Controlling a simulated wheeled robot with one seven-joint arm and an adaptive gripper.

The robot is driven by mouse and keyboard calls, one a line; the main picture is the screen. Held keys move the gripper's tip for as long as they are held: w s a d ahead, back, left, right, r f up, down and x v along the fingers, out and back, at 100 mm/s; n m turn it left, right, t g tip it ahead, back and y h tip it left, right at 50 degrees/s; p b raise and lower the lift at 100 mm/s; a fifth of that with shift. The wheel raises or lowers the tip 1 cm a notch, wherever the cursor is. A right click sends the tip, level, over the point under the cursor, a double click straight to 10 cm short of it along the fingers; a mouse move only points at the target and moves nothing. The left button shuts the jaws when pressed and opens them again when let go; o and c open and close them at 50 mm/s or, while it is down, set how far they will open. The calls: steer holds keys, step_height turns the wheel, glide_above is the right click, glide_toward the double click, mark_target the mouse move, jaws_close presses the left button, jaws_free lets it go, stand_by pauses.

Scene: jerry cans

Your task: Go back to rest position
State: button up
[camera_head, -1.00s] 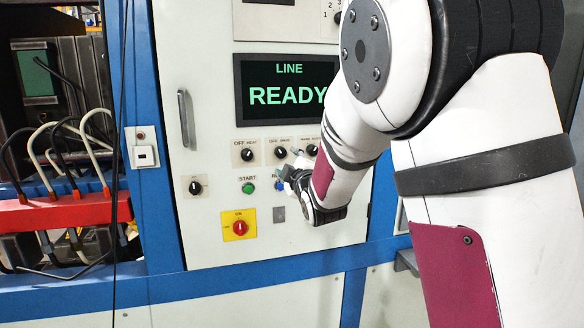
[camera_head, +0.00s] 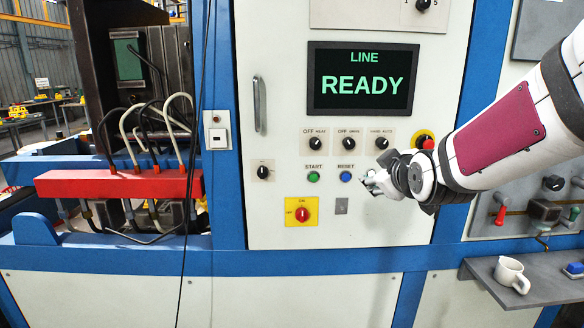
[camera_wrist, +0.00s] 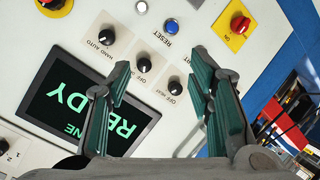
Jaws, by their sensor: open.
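My gripper (camera_head: 372,183) is in front of the control panel (camera_head: 272,225), beside the blue RESET button (camera_head: 346,177) and to its right in the head view. In the wrist view my gripper (camera_wrist: 163,88) has its two green-padded fingers spread apart with nothing between them. Past the fingers, the wrist view shows the panel upside down, with the screen (camera_wrist: 60,92) at lower left and the RESET button (camera_wrist: 171,27) near the top. Whether the fingers touch the panel cannot be told, but no contact shows.
The screen (camera_head: 361,78) reads LINE READY. A red-and-yellow switch (camera_head: 303,213) and a green START button (camera_head: 313,176) sit on the panel. A shelf (camera_head: 545,287) with a white mug (camera_head: 511,275) juts out at lower right. A red bar (camera_head: 110,184) with cables is at left.

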steer(key=s+f+m+g, duration=0.2)
steer(key=s+g, duration=0.1)
steer(key=s, duration=0.8)
steer(key=s+a+f+m+g, duration=0.1)
steer(key=s+m+g, duration=0.2)
steer(key=s, duration=0.8)
steer(key=s+f+m+g, duration=0.2)
steer(key=s, duration=0.9)
steer(key=shift+s+a+f+m+g, duration=0.2)
steer(key=shift+a+f+m+g, duration=0.1)
steer(key=shift+m+g, duration=0.1)
steer(key=shift+w, duration=0.15)
